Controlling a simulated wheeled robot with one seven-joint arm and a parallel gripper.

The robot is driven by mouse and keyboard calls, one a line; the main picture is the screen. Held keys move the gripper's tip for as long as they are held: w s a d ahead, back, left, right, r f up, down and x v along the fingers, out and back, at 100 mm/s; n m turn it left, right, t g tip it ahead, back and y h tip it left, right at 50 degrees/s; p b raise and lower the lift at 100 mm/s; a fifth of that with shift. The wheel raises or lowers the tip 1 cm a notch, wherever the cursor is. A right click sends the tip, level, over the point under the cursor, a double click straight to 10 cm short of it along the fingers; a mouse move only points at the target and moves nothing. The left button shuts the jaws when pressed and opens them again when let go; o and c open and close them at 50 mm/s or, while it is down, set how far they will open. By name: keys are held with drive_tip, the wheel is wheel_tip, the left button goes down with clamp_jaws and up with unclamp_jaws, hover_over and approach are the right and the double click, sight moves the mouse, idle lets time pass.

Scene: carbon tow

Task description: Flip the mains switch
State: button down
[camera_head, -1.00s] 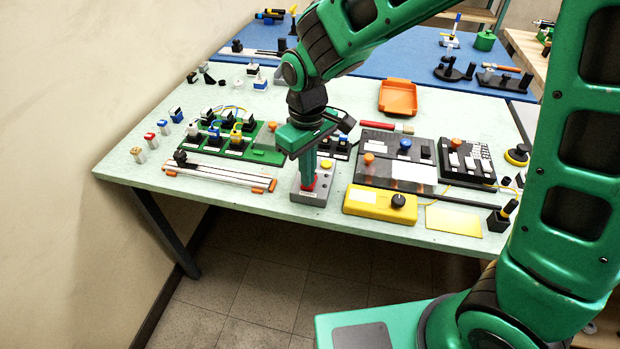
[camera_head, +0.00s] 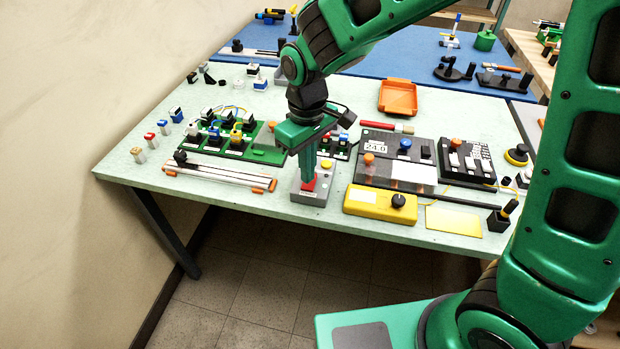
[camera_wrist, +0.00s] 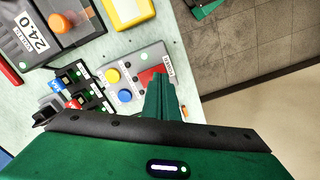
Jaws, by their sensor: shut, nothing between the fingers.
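The mains switch is a red rocker (camera_head: 309,185) on a grey box (camera_head: 308,197) near the front edge of the table. It also shows in the wrist view as a red patch (camera_wrist: 148,76) beside a label. My gripper (camera_head: 308,184) is shut and empty, pointing down with its tips at the red switch. In the wrist view the fingers (camera_wrist: 160,82) cover part of the red switch, so its exact tilt is hard to tell. A yellow button (camera_head: 327,164) and a blue button (camera_wrist: 124,96) sit on the same box.
A green board with modules (camera_head: 225,140) and a rail (camera_head: 220,174) lie left. An orange tray (camera_head: 398,98) is behind.

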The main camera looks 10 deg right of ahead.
drive_tip(key=shift+r, duration=2.65)
drive_tip(key=s+d+r+m, duration=0.2)
drive_tip(key=d+m, duration=0.1)
drive_tip(key=d, duration=0.7)
drive_tip(key=s+d+r+m, duration=0.1)
drive_tip(key=d+m, duration=0.2)
drive_tip(key=d, duration=0.7)
drive_tip(key=s+d+m, duration=0.8)
drive_tip(key=s+d, duration=0.7)
drive_tip(key=s, duration=0.2)
drive_tip(key=shift+s+d+f, duration=0.2)
drive_tip(key=shift+s+d, duration=0.05)
drive_tip(key=shift+s, duration=0.15)
